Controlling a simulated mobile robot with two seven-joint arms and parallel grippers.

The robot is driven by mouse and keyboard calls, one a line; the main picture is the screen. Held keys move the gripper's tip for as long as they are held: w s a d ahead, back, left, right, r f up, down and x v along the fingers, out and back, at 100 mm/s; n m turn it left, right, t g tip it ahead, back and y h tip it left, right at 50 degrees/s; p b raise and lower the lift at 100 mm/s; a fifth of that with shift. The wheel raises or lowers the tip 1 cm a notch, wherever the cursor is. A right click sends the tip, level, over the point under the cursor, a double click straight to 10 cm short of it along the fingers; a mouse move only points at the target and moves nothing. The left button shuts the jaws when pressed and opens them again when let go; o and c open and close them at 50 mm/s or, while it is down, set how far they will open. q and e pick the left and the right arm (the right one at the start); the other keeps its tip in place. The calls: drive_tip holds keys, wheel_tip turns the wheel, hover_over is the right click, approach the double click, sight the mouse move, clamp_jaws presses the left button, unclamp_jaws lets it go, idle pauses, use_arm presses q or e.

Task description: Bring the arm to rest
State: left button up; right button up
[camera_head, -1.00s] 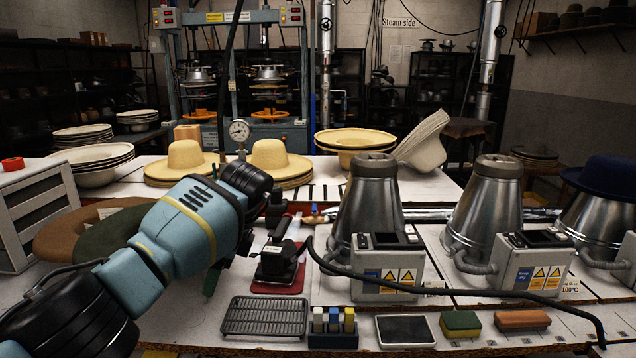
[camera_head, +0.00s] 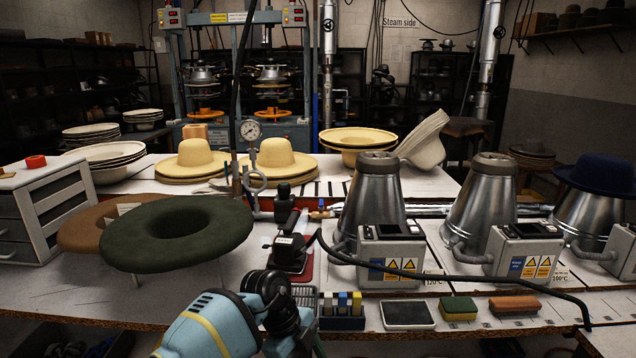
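My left arm, pale blue with black joints, comes in at the bottom edge. Its blue link (camera_head: 208,325) and black wrist joint (camera_head: 270,292) are low in front of the bench, over the near edge by the metal grid tray. The fingers of my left gripper cannot be made out. My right arm and gripper are not in view.
A green felt hat body (camera_head: 178,235) and a brown one (camera_head: 85,228) are at left. A black press tool (camera_head: 288,250) stands on the bench. Steam cones (camera_head: 375,200) stand at right with control boxes and a black cable. Brushes and sponges line the front edge (camera_head: 458,308).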

use_arm(q)
drive_tip(key=s+d+n+t+h+p, duration=0.2)
drive_tip(key=s+d+n+t+h, duration=0.15)
drive_tip(key=s+d+h, duration=0.85)
drive_tip(key=s+a+f+n+t+y+p, duration=0.1)
drive_tip(key=s+a+f+n+t+y, duration=0.1)
drive_tip(key=s+a+n+t+y, duration=0.25)
drive_tip(key=s+a+f+n+t+y+p, duration=0.1)
drive_tip(key=s+a+f+n+t+y, duration=0.2)
drive_tip(key=a+n, duration=0.4)
drive_tip(key=s+a+f+n+t+y+p, duration=0.1)
drive_tip(key=s+a+f+n+t+y, duration=0.15)
drive_tip(key=a+n+t, duration=0.4)
drive_tip(key=s+a+f+g+y, duration=0.2)
drive_tip(key=s+a, duration=0.4)
drive_tip(key=s, duration=0.3)
drive_tip(key=s+a+f+g+y+p, duration=0.1)
drive_tip(key=s+a+f+g, duration=0.3)
drive_tip(key=s, duration=0.6)
drive_tip(key=shift+a+n+g+y, duration=0.45)
drive_tip(key=shift+a+g+y, duration=0.3)
drive_tip(key=shift+a, duration=0.3)
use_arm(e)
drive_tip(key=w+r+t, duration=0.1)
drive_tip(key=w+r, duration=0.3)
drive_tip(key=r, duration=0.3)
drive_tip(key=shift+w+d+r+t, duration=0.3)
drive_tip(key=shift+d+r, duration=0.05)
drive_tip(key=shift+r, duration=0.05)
